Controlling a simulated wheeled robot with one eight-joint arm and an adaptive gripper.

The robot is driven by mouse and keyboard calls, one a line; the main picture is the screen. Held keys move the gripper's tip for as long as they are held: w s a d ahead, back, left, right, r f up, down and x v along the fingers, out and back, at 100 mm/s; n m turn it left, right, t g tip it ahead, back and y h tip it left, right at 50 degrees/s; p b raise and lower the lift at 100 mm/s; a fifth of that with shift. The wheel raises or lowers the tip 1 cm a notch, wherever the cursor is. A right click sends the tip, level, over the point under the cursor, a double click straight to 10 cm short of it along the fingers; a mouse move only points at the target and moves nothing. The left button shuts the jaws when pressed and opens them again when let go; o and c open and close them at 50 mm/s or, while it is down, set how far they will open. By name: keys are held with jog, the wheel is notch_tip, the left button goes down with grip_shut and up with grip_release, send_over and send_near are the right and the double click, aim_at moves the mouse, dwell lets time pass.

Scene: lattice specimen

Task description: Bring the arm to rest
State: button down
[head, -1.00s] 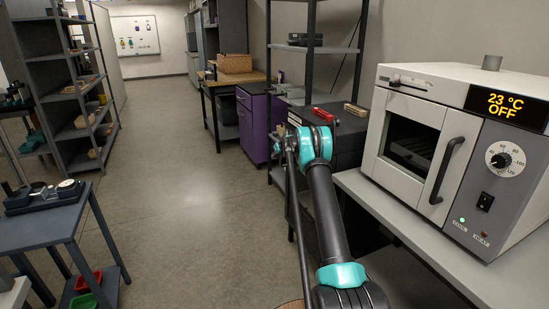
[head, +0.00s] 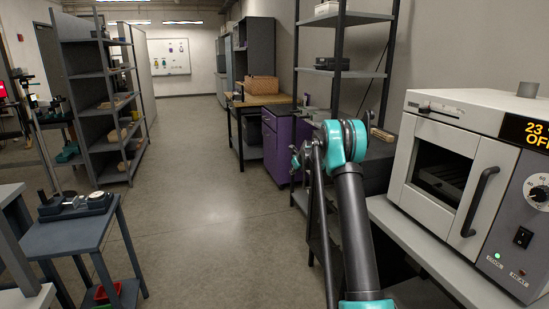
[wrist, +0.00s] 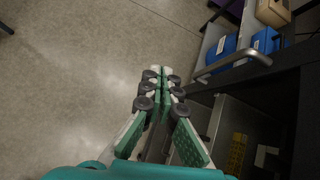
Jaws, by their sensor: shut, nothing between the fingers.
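My arm (head: 355,220) rises from the bottom of the head view, to the right of the middle. It bends at a black and teal joint (head: 343,142), with a thinner dark link going down beside it. I cannot make out the fingers in the head view. In the wrist view my gripper (wrist: 161,75) has its green-padded fingers drawn together at the tips, with nothing between them. It is over open grey floor, with dark furniture close on its right.
A white oven (head: 450,170) stands on a bench close at right. A small grey table (head: 75,238) with a dark instrument is at left, with shelving (head: 105,100) behind. A purple cabinet (head: 278,145) stands beyond the arm. The central floor (head: 205,190) is clear. Blue bins (wrist: 265,40) sit at upper right in the wrist view.

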jog(key=s+r+n+g+h, duration=0.1)
jog(key=s+r+n, duration=0.2)
jog(key=s+n, duration=0.95)
jog(key=s+r+n+g, duration=0.1)
jog(key=s+r+n, duration=0.3)
jog(key=s, duration=1.7)
jog(key=s+d+f+n, duration=0.1)
jog(key=s+f+n, duration=0.2)
jog(key=s, duration=0.8)
jog(key=s+d+f+n+g+h, duration=0.1)
jog(key=s+f+n, duration=0.2)
jog(key=s+n, duration=0.3)
jog(key=s+d+f+n+g, duration=0.1)
jog(key=s+f+n, duration=0.2)
jog(key=s, duration=1.3)
jog(key=shift+s+n+h, duration=0.15)
jog(key=shift+n+h, duration=0.15)
jog(key=shift+n, duration=0.55)
